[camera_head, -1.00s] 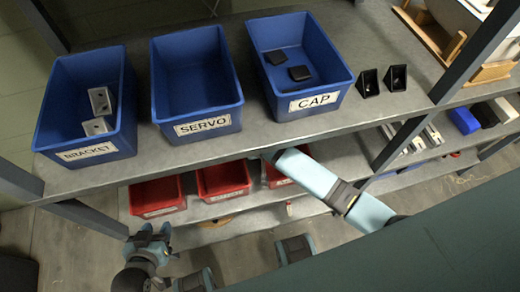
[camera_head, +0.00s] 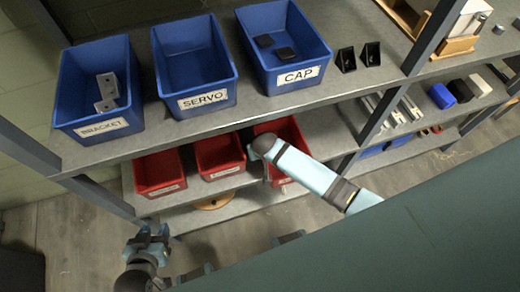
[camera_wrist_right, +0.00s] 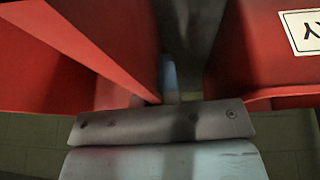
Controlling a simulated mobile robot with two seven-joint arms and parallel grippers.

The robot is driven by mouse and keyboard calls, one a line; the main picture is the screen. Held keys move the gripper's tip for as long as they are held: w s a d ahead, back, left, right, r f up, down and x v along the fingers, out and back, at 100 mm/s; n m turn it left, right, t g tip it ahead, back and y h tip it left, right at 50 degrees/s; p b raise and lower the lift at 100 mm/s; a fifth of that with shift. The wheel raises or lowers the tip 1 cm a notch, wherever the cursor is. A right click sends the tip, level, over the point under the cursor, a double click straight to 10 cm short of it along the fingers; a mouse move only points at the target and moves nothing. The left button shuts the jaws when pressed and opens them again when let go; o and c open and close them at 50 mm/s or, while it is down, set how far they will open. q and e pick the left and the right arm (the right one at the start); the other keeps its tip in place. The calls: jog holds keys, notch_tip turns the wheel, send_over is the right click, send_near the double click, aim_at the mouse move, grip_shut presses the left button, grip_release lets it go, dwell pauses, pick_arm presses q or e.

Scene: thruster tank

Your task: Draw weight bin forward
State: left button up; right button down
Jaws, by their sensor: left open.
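Three red bins stand on the lower shelf in the head view. Their labels are too small to read, so I cannot tell by its label which is the weight bin. My right arm reaches the right-hand red bin (camera_head: 290,128), which protrudes further forward than the middle one (camera_head: 219,155). My right gripper's fingertips are hidden in the head view. In the right wrist view one finger of my right gripper (camera_wrist_right: 169,78) shows between red bin walls; its grip is unclear. My left gripper (camera_head: 150,236) is open and empty, low in front of the shelf.
The left red bin (camera_head: 160,170) stands beside the middle one. Blue bins labelled BRACKET (camera_head: 100,88), SERVO (camera_head: 195,70) and CAP (camera_head: 284,35) stand on the shelf above. A shelf post (camera_head: 378,115) rises right of my right arm. The floor in front is open.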

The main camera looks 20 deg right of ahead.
jog(key=c, duration=1.4)
grip_release()
jog(key=shift+o, duration=0.7)
jog(key=shift+r, duration=0.1)
jog(key=shift+s+r, duration=0.1)
jog(key=shift+r, duration=0.25)
jog(key=d+p+v, duration=0.1)
jog(key=p+v, duration=0.1)
jog(key=v, duration=1.1)
jog(key=shift+a, duration=0.5)
